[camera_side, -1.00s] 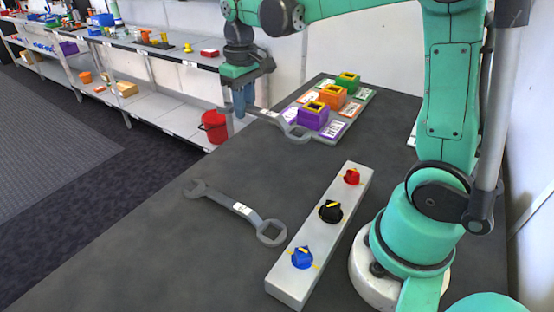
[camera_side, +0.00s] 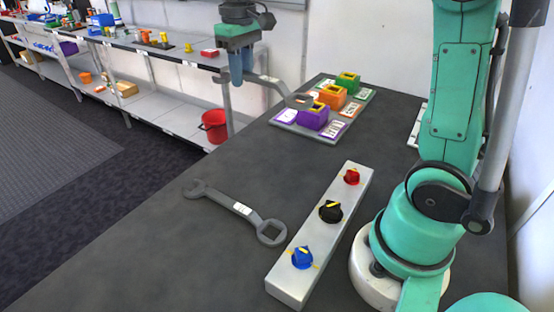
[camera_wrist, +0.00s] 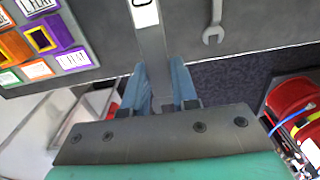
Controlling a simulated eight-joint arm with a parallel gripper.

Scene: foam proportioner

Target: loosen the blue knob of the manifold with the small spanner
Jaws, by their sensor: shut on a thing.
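The manifold is a pale grey bar (camera_side: 311,249) on the dark table. Its blue knob (camera_side: 302,257) with a yellow pointer is at the near end, the black knob (camera_side: 330,212) in the middle and the red knob (camera_side: 351,176) at the far end. My gripper (camera_side: 238,72) is shut on a grey spanner (camera_side: 270,84), raised above the table's far left edge. The held spanner's ring end points right, towards the coloured boxes. In the wrist view, its labelled handle (camera_wrist: 151,42) runs between my fingers (camera_wrist: 161,85). Another grey spanner (camera_side: 222,199) lies left of the manifold. Relative spanner sizes are unclear.
Purple (camera_side: 313,117), orange (camera_side: 333,97) and green (camera_side: 347,82) boxes stand on a grey board at the far end. A red bucket (camera_side: 214,126) and shelves are beyond the table's left edge. The table left of the manifold is clear apart from the lying spanner.

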